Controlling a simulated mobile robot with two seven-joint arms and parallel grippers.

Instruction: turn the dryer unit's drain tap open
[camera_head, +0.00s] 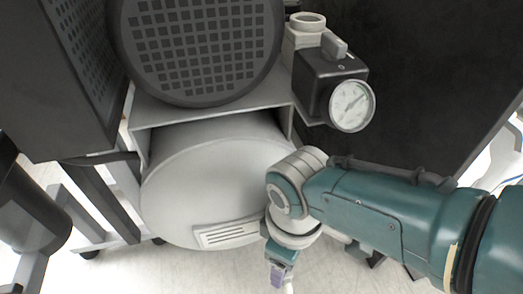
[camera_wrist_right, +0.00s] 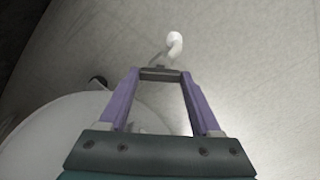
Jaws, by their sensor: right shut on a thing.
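My right gripper (camera_wrist_right: 160,76) has its purple fingers closed around a small dark piece, with a pale curved piece of the drain tap (camera_wrist_right: 174,43) showing just past the fingertips. In the head view my right gripper (camera_head: 278,274) points down beside the white tank's lower right front, near the bottom edge. The tap is mostly hidden there, and its turn angle cannot be told. My left gripper is not in view.
The white tank (camera_head: 200,185) lies under a round dark grille (camera_head: 200,45). A black block with a pressure gauge (camera_head: 352,105) is above my right forearm. A dark cabinet (camera_head: 75,75) stands at the left. Pale floor (camera_wrist_right: 250,60) is open around the tap.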

